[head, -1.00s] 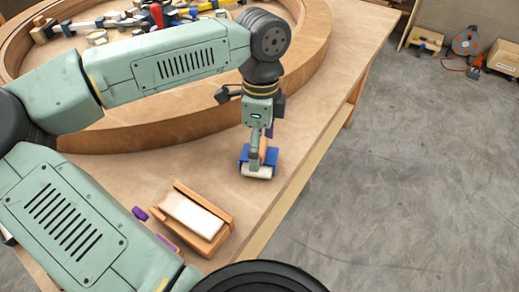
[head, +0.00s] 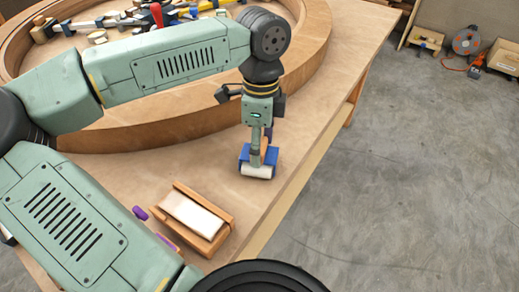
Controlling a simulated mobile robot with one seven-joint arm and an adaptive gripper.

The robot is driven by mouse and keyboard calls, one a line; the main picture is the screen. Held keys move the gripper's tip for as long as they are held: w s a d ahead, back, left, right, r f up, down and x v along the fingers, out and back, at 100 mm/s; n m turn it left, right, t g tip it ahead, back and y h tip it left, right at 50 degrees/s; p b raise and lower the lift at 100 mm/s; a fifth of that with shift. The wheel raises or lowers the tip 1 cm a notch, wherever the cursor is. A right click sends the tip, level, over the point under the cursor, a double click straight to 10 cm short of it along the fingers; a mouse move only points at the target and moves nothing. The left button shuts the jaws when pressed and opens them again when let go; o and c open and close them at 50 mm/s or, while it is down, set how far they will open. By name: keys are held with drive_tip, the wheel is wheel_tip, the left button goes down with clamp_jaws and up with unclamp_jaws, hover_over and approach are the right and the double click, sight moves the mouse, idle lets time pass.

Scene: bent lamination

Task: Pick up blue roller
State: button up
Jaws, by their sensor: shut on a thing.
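The blue roller (head: 273,155) has a blue frame and a white cylinder at its front. It is on the wooden table (head: 320,135), near the table's right edge, in the head view. My gripper (head: 256,158) points straight down over the roller and is shut on it. The gripper fingers hide part of the roller's middle. I cannot tell whether the roller still touches the table.
A wooden box with a white block (head: 194,215) sits in front and to the left. A large curved wooden ring (head: 190,122) stands behind, with several tools inside it. Purple items (head: 140,213) lie partly behind my arm.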

wheel_tip(320, 180, up, 10)
drive_tip(key=shift+r+b, duration=0.1)
drive_tip(key=shift+b, duration=0.85)
drive_tip(key=o, duration=0.9)
drive_tip(key=c, duration=0.5)
drive_tip(key=shift+a, duration=0.1)
